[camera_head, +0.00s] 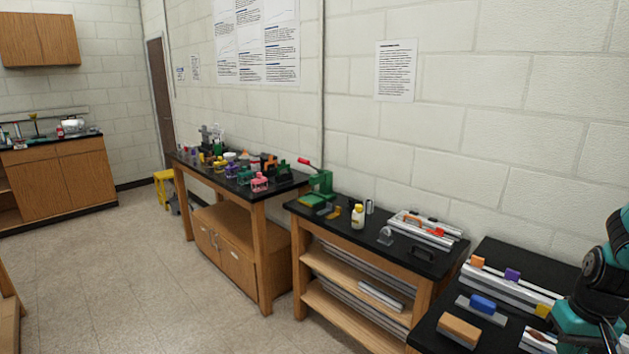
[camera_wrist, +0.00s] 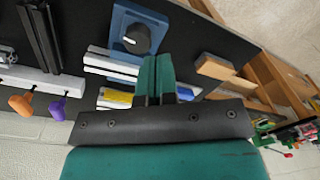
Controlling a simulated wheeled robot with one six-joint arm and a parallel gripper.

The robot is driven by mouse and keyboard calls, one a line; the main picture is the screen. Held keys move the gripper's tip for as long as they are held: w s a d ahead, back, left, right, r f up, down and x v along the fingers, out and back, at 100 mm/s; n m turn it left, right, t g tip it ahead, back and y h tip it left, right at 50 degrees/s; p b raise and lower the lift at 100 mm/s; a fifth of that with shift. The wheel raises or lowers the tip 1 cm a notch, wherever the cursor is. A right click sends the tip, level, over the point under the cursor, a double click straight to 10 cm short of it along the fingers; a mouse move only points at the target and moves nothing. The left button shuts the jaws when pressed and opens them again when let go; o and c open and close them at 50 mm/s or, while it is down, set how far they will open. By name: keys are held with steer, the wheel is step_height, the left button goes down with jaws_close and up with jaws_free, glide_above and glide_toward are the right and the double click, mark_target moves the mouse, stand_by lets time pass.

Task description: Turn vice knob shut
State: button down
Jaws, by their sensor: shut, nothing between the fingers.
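In the wrist view, a round black knob (camera_wrist: 137,38) with a small pale mark sits on a blue plate or body (camera_wrist: 121,18), which I take to be the vice. My gripper (camera_wrist: 165,58) has its teal fingers closed together and empty. In that view the fingertips appear just below and right of the knob. I cannot tell how far above it they are, and no contact shows. I cannot make out the knob in the head view, where my arm covers the right end of the bench.
The black bench (camera_head: 500,250) holds a rail with orange (camera_head: 477,261) and purple (camera_head: 512,274) pieces, a blue block (camera_head: 482,303) on a grey plate and a brown block (camera_head: 458,330). Dark metal profiles (camera_wrist: 42,35) lie left of the knob in the wrist view. The wall runs behind.

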steer(key=shift+m, duration=0.4)
steer(key=d+f+b, duration=0.1)
steer(key=f, duration=0.2)
steer(key=s+d+f+b, duration=0.1)
steer(key=f+b, duration=0.1)
steer(key=f, duration=0.1)
steer(key=s+d+f+b, duration=0.1)
steer(key=f+b, duration=0.1)
steer(key=f, duration=0.1)
steer(key=shift+s, duration=0.2)
steer(key=shift+f+b, duration=0.15)
steer(key=shift+b, duration=0.15)
steer(key=shift+w, duration=0.1)
steer(key=shift+w+a, duration=0.15)
steer(key=shift+a, duration=0.1)
stand_by(0.4)
steer(key=shift+s+a+p, duration=0.2)
steer(key=shift+s+p, duration=0.15)
step_height(320, 180, up, 6)
steer(key=p, duration=0.5)
steer(key=shift+w+d, duration=0.2)
steer(key=shift+d, duration=0.1)
